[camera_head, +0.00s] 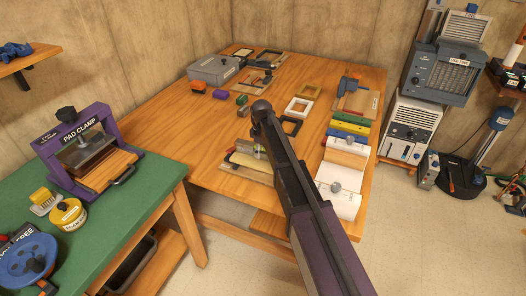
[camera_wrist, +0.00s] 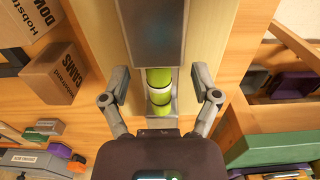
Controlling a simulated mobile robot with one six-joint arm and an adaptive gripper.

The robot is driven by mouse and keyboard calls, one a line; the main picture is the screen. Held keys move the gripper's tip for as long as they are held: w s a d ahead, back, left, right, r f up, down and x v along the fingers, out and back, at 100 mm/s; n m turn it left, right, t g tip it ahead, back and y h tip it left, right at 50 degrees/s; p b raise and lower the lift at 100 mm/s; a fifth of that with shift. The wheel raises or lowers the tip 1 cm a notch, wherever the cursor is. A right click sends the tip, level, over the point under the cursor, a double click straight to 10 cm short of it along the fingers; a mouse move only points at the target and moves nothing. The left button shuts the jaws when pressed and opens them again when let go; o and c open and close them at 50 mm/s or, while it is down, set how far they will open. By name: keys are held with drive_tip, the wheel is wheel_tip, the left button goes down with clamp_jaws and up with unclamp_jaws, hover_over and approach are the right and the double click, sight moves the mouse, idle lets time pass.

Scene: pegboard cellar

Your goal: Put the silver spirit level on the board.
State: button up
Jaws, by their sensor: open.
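The silver spirit level (camera_wrist: 150,30) shows in the wrist view as a grey bar with bright green vials (camera_wrist: 160,78) in its middle. It lies along a pale wooden surface (camera_wrist: 213,30). My gripper (camera_wrist: 160,80) is open, with one finger on each side of the vial part; gaps show between the fingers and the level. In the head view, my arm hides most of this spot; a small silver and green part shows beside my gripper (camera_head: 258,150), above a wooden board (camera_head: 245,172) with a cream strip. I cannot tell whether the level rests on that board.
On the wooden table (camera_head: 220,130) stand a grey box (camera_head: 213,68), small coloured blocks (camera_head: 241,105), frames (camera_head: 299,108), a board with a blue tool (camera_head: 354,98) and a white roll (camera_head: 340,180). A green bench (camera_head: 120,220) with a pad clamp (camera_head: 85,150) is at left.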

drive_tip(key=shift+r, duration=0.1)
wheel_tip(320, 180, up, 13)
drive_tip(key=p, duration=1.3)
idle(0.9)
drive_tip(key=s+d+m, duration=1.4)
drive_tip(key=s+d, duration=0.9)
drive_tip(key=s, duration=0.2)
drive_tip(key=shift+s+d, duration=0.25)
drive_tip(key=shift+s, duration=0.15)
idle(0.6)
drive_tip(key=c, duration=0.3)
